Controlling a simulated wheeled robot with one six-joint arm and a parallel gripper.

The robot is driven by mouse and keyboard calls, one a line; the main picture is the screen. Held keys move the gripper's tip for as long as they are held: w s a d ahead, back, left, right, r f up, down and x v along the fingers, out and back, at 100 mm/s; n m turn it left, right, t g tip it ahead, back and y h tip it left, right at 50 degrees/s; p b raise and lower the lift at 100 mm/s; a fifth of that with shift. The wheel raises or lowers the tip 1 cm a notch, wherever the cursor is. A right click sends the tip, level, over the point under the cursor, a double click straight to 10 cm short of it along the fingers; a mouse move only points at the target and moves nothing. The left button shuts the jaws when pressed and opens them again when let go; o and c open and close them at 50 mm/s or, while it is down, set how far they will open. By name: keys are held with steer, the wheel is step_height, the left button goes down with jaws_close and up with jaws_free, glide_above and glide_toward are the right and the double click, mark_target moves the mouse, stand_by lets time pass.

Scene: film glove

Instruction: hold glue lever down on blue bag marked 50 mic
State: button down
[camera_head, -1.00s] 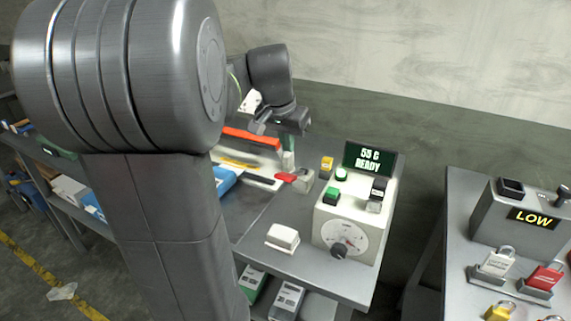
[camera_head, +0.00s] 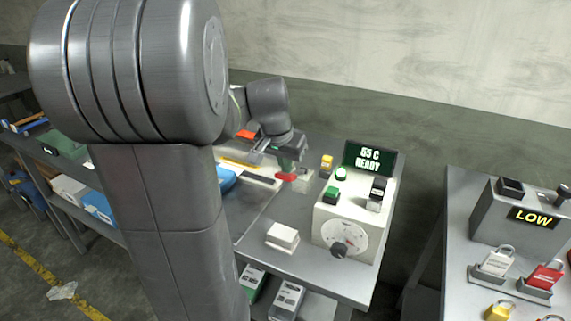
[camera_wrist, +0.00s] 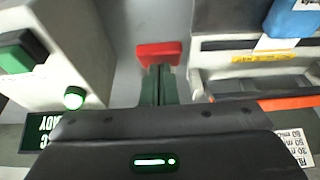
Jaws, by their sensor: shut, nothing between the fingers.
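My gripper (camera_head: 287,160) is low over the bench beside the control box. In the wrist view its shut green fingertips (camera_wrist: 158,72) are at the edge of a red handle (camera_wrist: 158,54); I cannot tell whether they touch it. The red handle also shows just below the fingers in the head view (camera_head: 286,177). A blue bag (camera_wrist: 295,18) lies at the upper right of the wrist view, by a pale sealing bed with a yellow label (camera_wrist: 265,57). The blue bag is partly hidden by my arm in the head view (camera_head: 225,179). An orange bar (camera_wrist: 290,102) lies beyond the bed.
The control box (camera_head: 335,235) has a dial, green buttons and a screen (camera_head: 370,160) reading 55 C READY. A white block (camera_head: 282,237) sits at the bench front. A side table at right holds padlocks and a box marked LOW (camera_head: 533,216).

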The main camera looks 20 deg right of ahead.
mark_target(283, 177)
steer(key=shift+s+a+f+t+h+b, duration=0.2)
steer(key=shift+f+b, duration=0.3)
steer(key=shift+b, duration=0.65)
steer(key=shift+s+a+f+t+h+b, duration=0.15)
steer(key=shift+f+b, duration=0.35)
steer(key=shift+b, duration=0.6)
steer(key=shift+s+a+f+t+h+b, duration=0.1)
steer(key=shift+a+f+t+h+b, duration=0.3)
steer(key=shift+b, duration=0.75)
steer(key=shift+t+h, duration=0.65)
steer(key=shift+h, duration=0.2)
steer(key=shift+s+a+f+b, duration=0.25)
steer(key=shift+f+b, duration=0.5)
steer(key=shift+b, duration=1.1)
steer(key=shift+s+a+f+b, duration=0.2)
steer(key=shift+f+b, duration=0.5)
steer(key=shift+b, duration=1.15)
steer(key=shift+s+a+f+b, duration=0.2)
steer(key=shift+f+b, duration=0.55)
steer(key=shift+b, duration=1.1)
steer(key=shift+s+f, duration=0.2)
steer(key=shift+f, duration=0.25)
steer(key=w+d+r+p+v, duration=0.1)
steer(key=p+v, duration=0.3)
steer(key=v, duration=0.9)
steer(key=shift+r, duration=0.75)
steer(key=shift+w+d, duration=0.1)
steer(key=shift+d, duration=0.1)
